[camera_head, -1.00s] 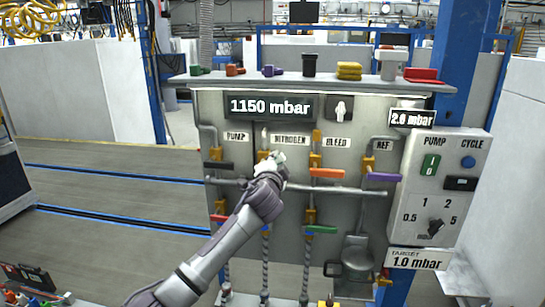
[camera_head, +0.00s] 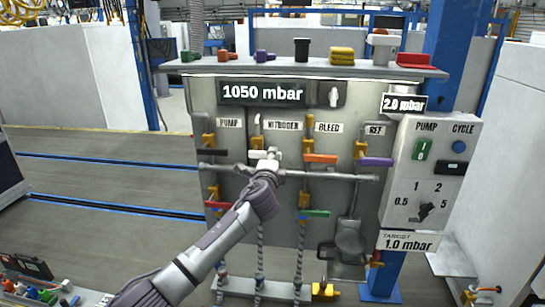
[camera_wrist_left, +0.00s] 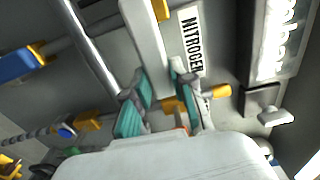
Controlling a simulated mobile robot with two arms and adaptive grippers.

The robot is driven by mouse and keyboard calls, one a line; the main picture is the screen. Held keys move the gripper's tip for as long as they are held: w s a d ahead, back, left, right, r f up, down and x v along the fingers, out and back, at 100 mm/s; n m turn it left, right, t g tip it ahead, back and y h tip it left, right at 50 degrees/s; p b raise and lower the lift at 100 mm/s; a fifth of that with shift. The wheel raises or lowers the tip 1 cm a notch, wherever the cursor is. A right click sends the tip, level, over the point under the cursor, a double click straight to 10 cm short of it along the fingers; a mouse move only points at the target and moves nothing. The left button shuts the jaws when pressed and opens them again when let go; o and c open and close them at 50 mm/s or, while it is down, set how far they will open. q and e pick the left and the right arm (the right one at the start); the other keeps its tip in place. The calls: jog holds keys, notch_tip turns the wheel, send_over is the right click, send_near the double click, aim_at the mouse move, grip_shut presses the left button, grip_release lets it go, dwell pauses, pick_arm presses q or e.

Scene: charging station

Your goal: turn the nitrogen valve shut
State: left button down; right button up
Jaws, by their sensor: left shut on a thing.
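The nitrogen valve (camera_head: 256,143) is on the grey panel under the NITROGEN label (camera_head: 283,126), with yellow fittings on its pipe. My left gripper (camera_head: 268,162) is at this valve and covers much of it in the head view. In the left wrist view, the teal-padded fingers (camera_wrist_left: 160,103) are shut on the pale valve handle (camera_wrist_left: 146,45). The handle runs roughly along the nearby label, crosswise to the pipe. The exact contact is partly hidden by the fingers. My right gripper is out of view.
Orange bleed handle (camera_head: 320,158) and purple reference handle (camera_head: 375,162) lie to the right. Red (camera_head: 217,205) and green (camera_head: 314,213) handles sit lower. A horizontal pipe (camera_head: 340,177) crosses the panel. The main display (camera_head: 262,92) reads 1050 mbar; a smaller one (camera_head: 403,103) reads 2.0 mbar.

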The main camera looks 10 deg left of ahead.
pick_arm(q)
jog(key=shift+f, duration=0.15)
jog(key=c, duration=1)
grip_release()
jog(key=shift+o, duration=0.2)
jog(key=shift+s, duration=0.15)
jog(key=s, duration=1.1)
jog(key=shift+s+d, duration=0.4)
